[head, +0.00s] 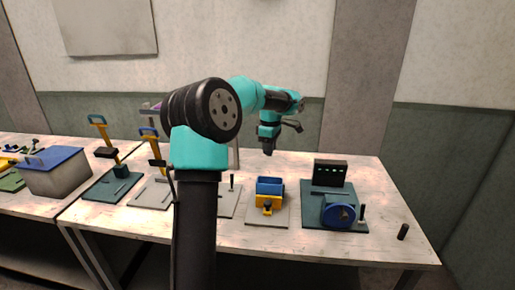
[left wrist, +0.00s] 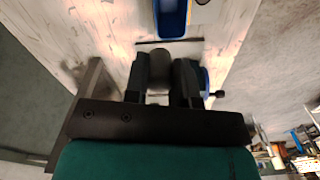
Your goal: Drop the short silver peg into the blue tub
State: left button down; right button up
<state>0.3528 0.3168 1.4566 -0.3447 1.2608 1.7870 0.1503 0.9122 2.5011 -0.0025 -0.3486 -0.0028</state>
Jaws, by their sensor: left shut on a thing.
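My left gripper (head: 268,147) hangs in the air above and behind the blue tub in the head view. In the left wrist view its two dark fingers (left wrist: 168,80) are closed on a short grey cylinder, which looks like the silver peg (left wrist: 159,68); the fingers hide part of it. The blue tub (head: 270,186) sits on a yellow stand on a pale base plate, apart from the gripper. The tub also shows at the top of the left wrist view (left wrist: 172,35), beyond the fingertips. My right gripper is not in view.
Right of the tub is a dark green plate with a black upright panel (head: 331,173) and a blue wheel (head: 342,215). A dark cylinder (head: 403,231) stands near the table's right end. Left are plates with yellow-and-blue handles (head: 98,120) and a grey blue-lidded box (head: 58,176).

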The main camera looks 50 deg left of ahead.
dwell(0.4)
pick_arm(q)
notch_tip(320, 180, down, 6)
dwell(0.6)
jog(key=c, duration=0.9)
grip_release()
jog(key=shift+o, duration=0.2)
notch_tip(320, 180, up, 17)
jog(key=shift+r, duration=0.2)
dwell(0.4)
